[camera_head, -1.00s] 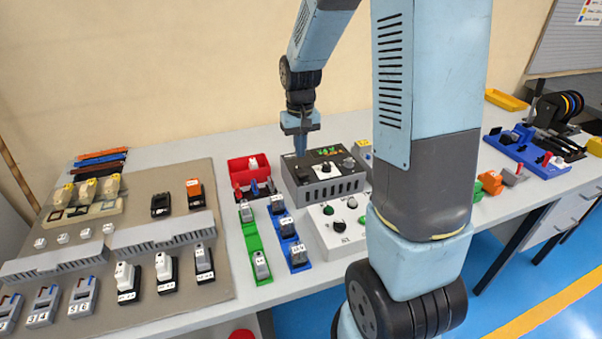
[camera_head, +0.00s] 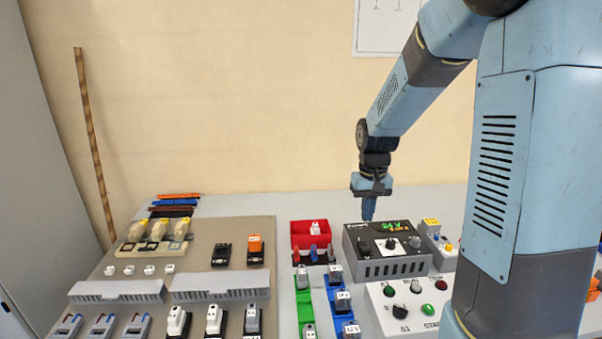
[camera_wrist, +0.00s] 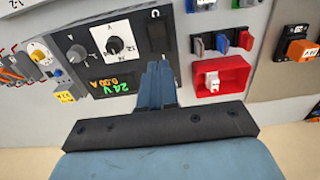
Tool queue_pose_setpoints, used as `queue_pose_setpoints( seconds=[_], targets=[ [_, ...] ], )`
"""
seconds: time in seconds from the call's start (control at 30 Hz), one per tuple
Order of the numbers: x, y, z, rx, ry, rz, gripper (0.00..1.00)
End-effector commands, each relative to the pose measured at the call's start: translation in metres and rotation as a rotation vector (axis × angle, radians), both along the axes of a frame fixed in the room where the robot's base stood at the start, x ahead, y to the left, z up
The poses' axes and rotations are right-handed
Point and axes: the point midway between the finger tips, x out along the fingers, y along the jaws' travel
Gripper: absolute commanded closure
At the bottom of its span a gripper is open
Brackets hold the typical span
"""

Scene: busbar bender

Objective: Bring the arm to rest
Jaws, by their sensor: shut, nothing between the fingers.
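My gripper (camera_head: 369,208) points down over the back left part of the dark power supply box (camera_head: 387,251). Its blue fingers are together with nothing between them. In the wrist view the shut fingers (camera_wrist: 157,85) show in front of the same box (camera_wrist: 105,50), whose display reads 24 V and 0.00 A. I cannot tell whether the fingertips touch the box. My arm comes down from the upper right in the head view.
A red bin (camera_head: 310,236) with a white piece stands left of the box. A white control panel (camera_head: 408,306) with knobs and buttons lies in front. A beige board (camera_head: 197,268) with several modules is at the left. Blue and green rails hold grey blocks.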

Motion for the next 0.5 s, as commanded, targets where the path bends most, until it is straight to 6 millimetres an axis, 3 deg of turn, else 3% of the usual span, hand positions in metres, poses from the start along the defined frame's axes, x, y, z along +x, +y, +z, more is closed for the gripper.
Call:
queue_pose_setpoints(
  seconds=[0.5],
  targets=[
    [-0.063,0.001,0.085,-0.005,-0.158,0.0,1.0]
  ],
)
